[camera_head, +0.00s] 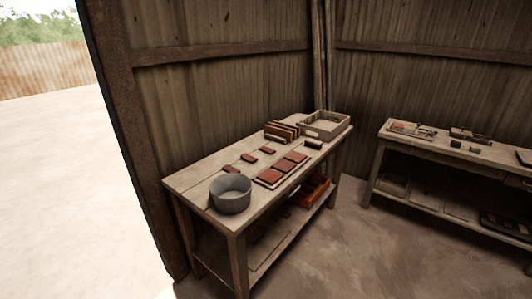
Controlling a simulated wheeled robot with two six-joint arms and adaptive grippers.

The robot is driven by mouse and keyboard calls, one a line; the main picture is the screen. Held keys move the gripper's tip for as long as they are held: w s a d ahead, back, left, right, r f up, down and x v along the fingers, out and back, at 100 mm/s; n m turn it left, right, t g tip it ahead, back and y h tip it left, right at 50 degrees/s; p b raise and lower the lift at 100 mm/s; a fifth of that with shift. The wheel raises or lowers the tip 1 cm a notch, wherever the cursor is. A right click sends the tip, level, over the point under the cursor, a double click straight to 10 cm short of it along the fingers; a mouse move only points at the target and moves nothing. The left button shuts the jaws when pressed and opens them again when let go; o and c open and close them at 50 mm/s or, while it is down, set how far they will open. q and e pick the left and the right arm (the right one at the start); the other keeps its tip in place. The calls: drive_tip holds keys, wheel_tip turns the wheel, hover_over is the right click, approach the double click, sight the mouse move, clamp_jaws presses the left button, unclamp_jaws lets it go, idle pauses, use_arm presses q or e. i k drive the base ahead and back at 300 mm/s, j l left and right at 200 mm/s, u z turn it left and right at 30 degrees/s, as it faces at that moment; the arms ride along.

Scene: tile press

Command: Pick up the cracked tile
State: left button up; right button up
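Several reddish-brown tiles lie on the wooden table by the wall. Three larger ones, such as the middle tile (284,166), lie in a row on a pale board (258,181). Smaller reddish pieces lie behind them: one at the back (267,150), one in the middle (249,158) and one nearer the grey tub (230,169). At this size I cannot tell which tile is cracked. Neither of my grippers is in view.
A round grey tub (231,194) stands at the table's near end. A wooden rack (281,131) and a pale tray (340,126) stand at the far end. An orange crate (313,192) sits on the lower shelf. A second bench (450,152) stands right; open floor lies between.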

sight(228, 168)
drive_tip(key=u, duration=0.6)
drive_tip(key=i+l+u, duration=0.25)
drive_tip(key=l+u, duration=0.3)
drive_tip(key=l, duration=0.15)
drive_tip(key=i+l+u, duration=0.25)
drive_tip(key=l, duration=0.2)
drive_tip(key=l+u, duration=0.25)
drive_tip(key=l, duration=0.15)
drive_tip(key=k, duration=0.05)
